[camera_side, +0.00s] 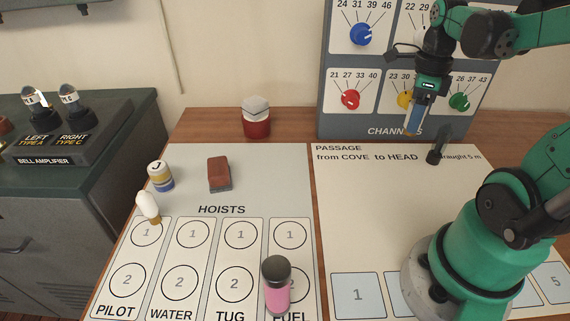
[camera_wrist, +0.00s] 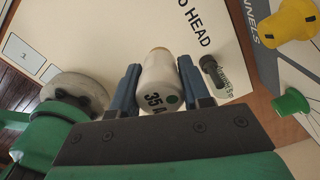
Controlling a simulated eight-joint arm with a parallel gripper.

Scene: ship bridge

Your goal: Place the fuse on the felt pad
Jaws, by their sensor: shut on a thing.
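My gripper (camera_wrist: 157,80) is shut on the fuse (camera_wrist: 158,82), a pale cylinder marked "35 A" with a green dot. The fuse lies between the blue fingers, with its tan end beyond them. In the side view my gripper (camera_side: 415,115) hangs at the upper right, in front of the channels panel and above the passage board, pointing down. The fuse is mostly hidden by the fingers there. I cannot make out a felt pad with certainty; a red-brown block with a dark grey underside (camera_side: 219,172) lies on the hoists board.
A small dark upright piece (camera_side: 437,147) stands on the passage board close to my gripper. The channels panel (camera_side: 385,131) rises behind.

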